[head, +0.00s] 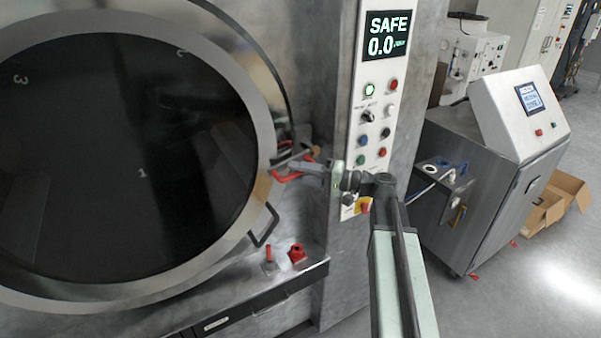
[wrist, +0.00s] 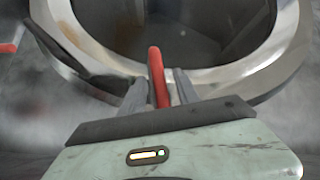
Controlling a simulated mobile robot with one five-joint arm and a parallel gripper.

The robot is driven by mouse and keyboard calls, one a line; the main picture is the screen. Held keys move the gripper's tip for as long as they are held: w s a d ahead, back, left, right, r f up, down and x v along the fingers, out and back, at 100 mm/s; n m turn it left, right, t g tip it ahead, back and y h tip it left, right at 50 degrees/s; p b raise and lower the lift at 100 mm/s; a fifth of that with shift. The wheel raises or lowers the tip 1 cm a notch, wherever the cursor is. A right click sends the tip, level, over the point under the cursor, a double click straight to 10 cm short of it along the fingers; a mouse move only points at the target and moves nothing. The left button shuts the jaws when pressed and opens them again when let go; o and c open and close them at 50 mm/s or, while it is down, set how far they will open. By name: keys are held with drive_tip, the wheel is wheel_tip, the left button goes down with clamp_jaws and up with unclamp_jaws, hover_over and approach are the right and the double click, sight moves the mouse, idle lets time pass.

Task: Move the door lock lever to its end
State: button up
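The large round door has a metal rim (head: 262,120) and dark glass, and appears closed at the left of the head view. A red lever (head: 292,177) is at the rim's right side, partly covered by my gripper (head: 292,168). In the wrist view the red lever (wrist: 157,72) stands between the two grey fingers of my gripper (wrist: 160,82) and reaches past their tips. The fingers look apart, with a narrow gap beside the lever; contact is hard to make out. The door's rim (wrist: 230,82) lies beyond the fingertips.
A dark bent door handle (head: 265,228) sits below the lever. A small red lever (head: 268,254) and a red knob (head: 297,253) stand on the ledge (head: 235,300). The control panel (head: 378,105), reading SAFE 0.0, is just right of my gripper. A console (head: 520,100) stands farther right.

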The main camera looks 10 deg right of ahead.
clamp_jaws()
idle(1.2)
